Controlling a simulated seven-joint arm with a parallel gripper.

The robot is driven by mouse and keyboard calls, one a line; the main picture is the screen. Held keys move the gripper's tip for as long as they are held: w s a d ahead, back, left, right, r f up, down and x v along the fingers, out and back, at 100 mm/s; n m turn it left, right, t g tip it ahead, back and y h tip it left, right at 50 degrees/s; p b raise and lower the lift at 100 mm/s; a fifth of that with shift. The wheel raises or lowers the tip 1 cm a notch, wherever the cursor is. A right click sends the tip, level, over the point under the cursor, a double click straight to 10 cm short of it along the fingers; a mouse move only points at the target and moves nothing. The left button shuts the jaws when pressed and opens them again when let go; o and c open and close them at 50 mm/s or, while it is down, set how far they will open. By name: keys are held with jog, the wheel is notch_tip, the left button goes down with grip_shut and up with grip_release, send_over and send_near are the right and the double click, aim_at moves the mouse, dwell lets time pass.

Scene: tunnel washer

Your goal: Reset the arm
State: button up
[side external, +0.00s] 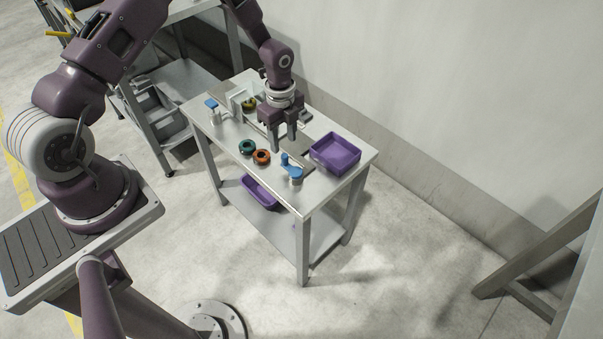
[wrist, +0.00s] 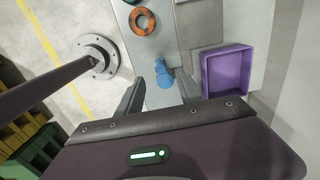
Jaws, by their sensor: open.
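My gripper (side external: 283,140) is open and points down above the middle of the small metal table (side external: 318,197). Its fingers (wrist: 158,98) show apart in the wrist view, with nothing held between them. A blue-topped fitting (side external: 290,168) stands at the table's front edge, to the right of and nearer than my gripper in the side view. In the wrist view the blue-topped fitting (wrist: 164,74) shows beyond the fingertips. My gripper hides part of the tabletop behind it.
An orange ring (side external: 261,157) and a green ring (side external: 246,147) lie left of my gripper. A purple tray (side external: 335,153) sits at the table's right end. Another purple tray (side external: 262,192) is on the lower shelf. A second blue-topped fitting (side external: 212,107) stands far left. A wall rises behind.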

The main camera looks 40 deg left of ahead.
jog(key=s+d+r+n+t, duration=0.1)
jog(key=s+r+n, duration=0.2)
jog(key=r, duration=0.6)
jog(key=s+d+r+n+t+y, duration=0.1)
jog(key=s+r+n, duration=0.15)
jog(key=r, duration=0.75)
jog(key=s+d+r+n+t, duration=0.1)
jog(key=s+r+n, duration=0.15)
jog(key=r, duration=0.65)
jog(key=s+d+r+n+t, duration=0.1)
jog(key=s+r+n, duration=0.1)
jog(key=s, duration=0.4)
jog(key=s+d+r+n, duration=0.2)
jog(key=s+r+n, duration=0.1)
jog(key=s, duration=0.3)
jog(key=s+d+r+n+t+h, duration=0.1)
jog(key=s+r+n, duration=0.1)
jog(key=s+n, duration=0.3)
jog(key=shift+s+d+r+t, duration=0.2)
jog(key=shift+s+r+t, duration=0.1)
jog(key=shift+s, duration=0.5)
jog(key=shift+c, duration=0.2)
